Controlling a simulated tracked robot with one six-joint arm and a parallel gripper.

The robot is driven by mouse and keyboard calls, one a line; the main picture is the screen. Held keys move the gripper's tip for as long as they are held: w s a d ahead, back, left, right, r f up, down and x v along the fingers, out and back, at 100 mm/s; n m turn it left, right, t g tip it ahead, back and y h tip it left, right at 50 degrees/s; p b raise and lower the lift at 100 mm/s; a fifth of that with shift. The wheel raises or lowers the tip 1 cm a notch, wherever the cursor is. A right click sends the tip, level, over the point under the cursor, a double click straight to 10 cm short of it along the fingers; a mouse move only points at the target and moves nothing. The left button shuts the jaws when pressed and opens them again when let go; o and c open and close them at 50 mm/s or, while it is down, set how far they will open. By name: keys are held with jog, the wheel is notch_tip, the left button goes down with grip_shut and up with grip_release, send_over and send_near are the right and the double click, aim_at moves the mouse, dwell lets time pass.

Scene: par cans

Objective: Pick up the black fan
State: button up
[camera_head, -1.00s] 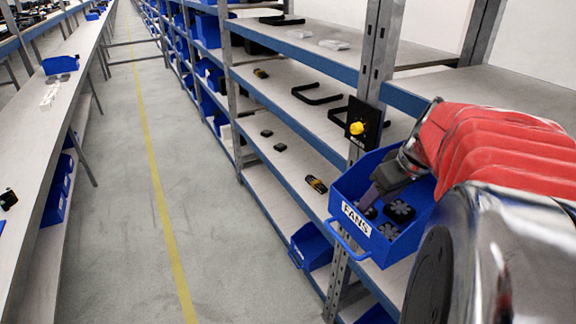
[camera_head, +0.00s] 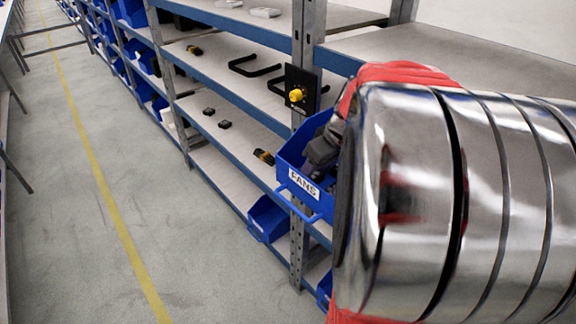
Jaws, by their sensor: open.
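The blue bin labelled FANS (camera_head: 293,165) hangs on the shelf front, right of centre. Dark shapes low inside it, just behind the label, look like black fans (camera_head: 318,178), but they are small and partly hidden. My gripper (camera_head: 320,154) is a grey shape over the bin's opening, above these dark shapes. It is open; its fingertips are not clear, and I see nothing held. My large chrome and red arm covers the bin's right side and hides most of its inside.
A black panel with a yellow knob (camera_head: 296,95) is on the rack post beside the bin. Another blue bin (camera_head: 268,218) sits lower left. Black handles (camera_head: 256,67) and small dark parts (camera_head: 224,124) lie on the shelves. The aisle floor (camera_head: 80,230) is clear.

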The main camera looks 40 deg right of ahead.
aim_at(315, 176)
jog(key=c, duration=0.8)
jog(key=shift+r, duration=0.1)
notch_tip(315, 176, up, 10)
jog(key=shift+f, duration=0.1)
dwell(0.4)
dwell(0.4)
